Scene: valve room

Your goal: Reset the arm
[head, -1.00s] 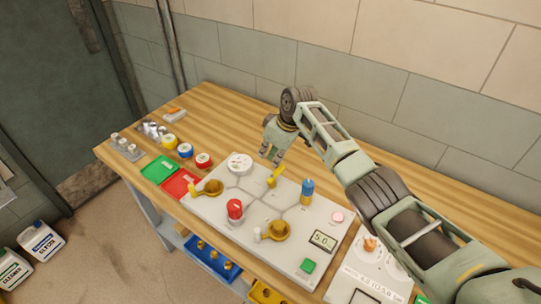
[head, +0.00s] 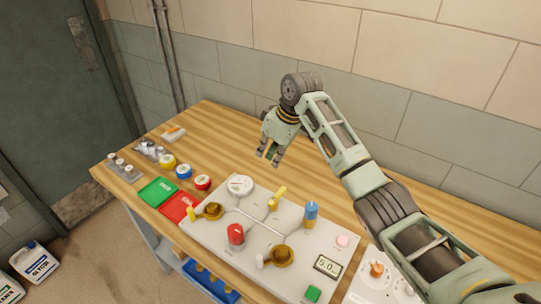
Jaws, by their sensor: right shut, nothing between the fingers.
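My right arm comes in from the lower right in the head view. Its gripper (head: 270,153) points down above the wooden table, just behind the grey valve panel, with its fingers shut and empty. It is apart from the panel. The valve panel (head: 205,238) carries a white round gauge (head: 240,186), a yellow handle (head: 277,197), a blue-topped part (head: 311,213), a red knob (head: 236,234) and two brass-coloured valves (head: 210,211) (head: 281,257). My left gripper is not in view.
The wooden table (head: 220,130) has free room behind the panel. A second panel (head: 372,290) stands lower right. Bottles (head: 35,262) stand on the floor. A tiled wall (head: 400,70) rises behind the table.

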